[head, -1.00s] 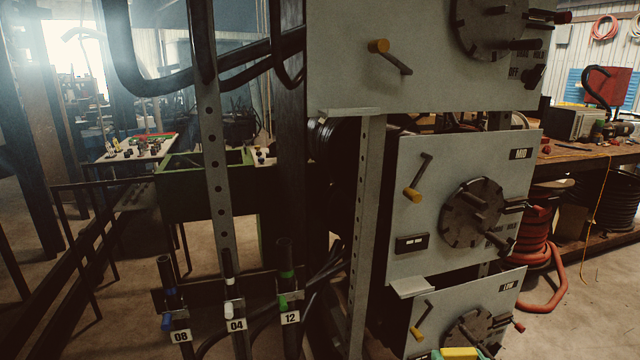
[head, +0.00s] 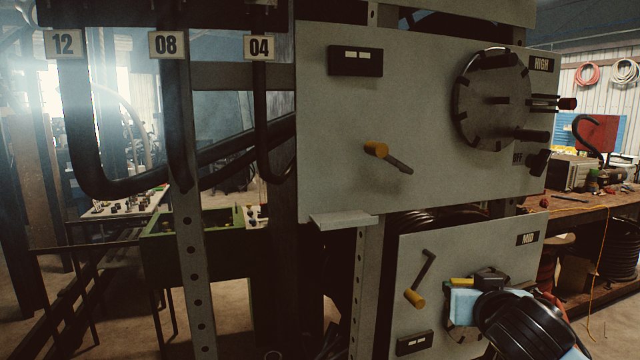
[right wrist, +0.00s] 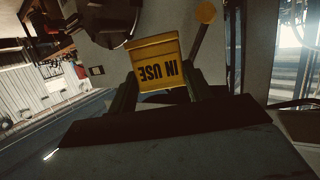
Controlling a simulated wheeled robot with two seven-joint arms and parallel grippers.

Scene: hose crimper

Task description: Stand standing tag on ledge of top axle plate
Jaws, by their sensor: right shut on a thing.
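The top axle plate (head: 430,110), marked HIGH, is a pale panel with a round dark disc. Its ledge (head: 342,220) is a small pale shelf at the lower left corner, with nothing on it. My right gripper (head: 484,279) is in front of the MID plate, below and right of that ledge. It is shut on the yellow standing tag (head: 461,282). In the right wrist view the tag (right wrist: 157,68) sits between the fingers, with IN USE upside down. My left gripper is not in view.
A yellow-knobbed crank (head: 377,150) sticks out of the top plate above the ledge. The MID plate (head: 415,255) has another crank (head: 418,285). Dark hoses and a perforated post (head: 190,250) stand at left. A workbench (head: 585,203) is at right.

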